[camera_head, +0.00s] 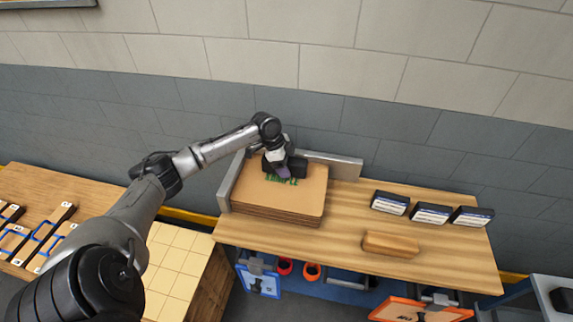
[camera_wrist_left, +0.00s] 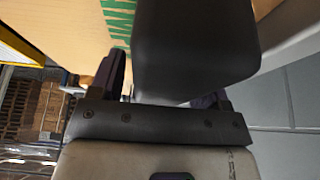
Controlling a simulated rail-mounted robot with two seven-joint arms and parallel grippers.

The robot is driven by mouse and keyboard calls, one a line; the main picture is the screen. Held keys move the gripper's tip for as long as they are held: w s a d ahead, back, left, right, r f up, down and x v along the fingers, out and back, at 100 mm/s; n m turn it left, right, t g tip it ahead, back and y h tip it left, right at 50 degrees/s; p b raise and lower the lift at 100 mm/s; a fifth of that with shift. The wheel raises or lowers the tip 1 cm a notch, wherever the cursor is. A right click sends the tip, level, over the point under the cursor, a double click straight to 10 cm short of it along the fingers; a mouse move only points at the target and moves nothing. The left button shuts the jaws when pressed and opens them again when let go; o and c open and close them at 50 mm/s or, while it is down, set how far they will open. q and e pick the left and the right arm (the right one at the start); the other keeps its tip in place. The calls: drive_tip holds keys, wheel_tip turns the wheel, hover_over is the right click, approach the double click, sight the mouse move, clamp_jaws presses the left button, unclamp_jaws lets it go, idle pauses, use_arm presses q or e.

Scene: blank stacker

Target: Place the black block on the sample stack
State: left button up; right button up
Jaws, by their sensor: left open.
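The sample stack (camera_head: 272,200) is a pile of brown cardboard sheets with green lettering on top, at the back left of the wooden table. The black block (camera_head: 299,166) is at the stack's back edge, beside my left gripper (camera_head: 281,168). In the left wrist view the black block (camera_wrist_left: 195,45) fills the upper middle, close to the open fingers, and covers much of the right finger. The cardboard (camera_wrist_left: 65,25) with green letters shows to its left. I cannot tell whether the block rests on the sheets. My right gripper is not in view.
Metal fences (camera_head: 334,166) line the stack's back and left sides. A wooden block (camera_head: 390,245) and three dark-and-white boxes (camera_head: 431,213) stand on the table's right. A wooden bench (camera_head: 45,205) with small parts is at left. The table's middle is clear.

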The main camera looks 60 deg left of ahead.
use_arm(q)
drive_tip(key=v, duration=1.2)
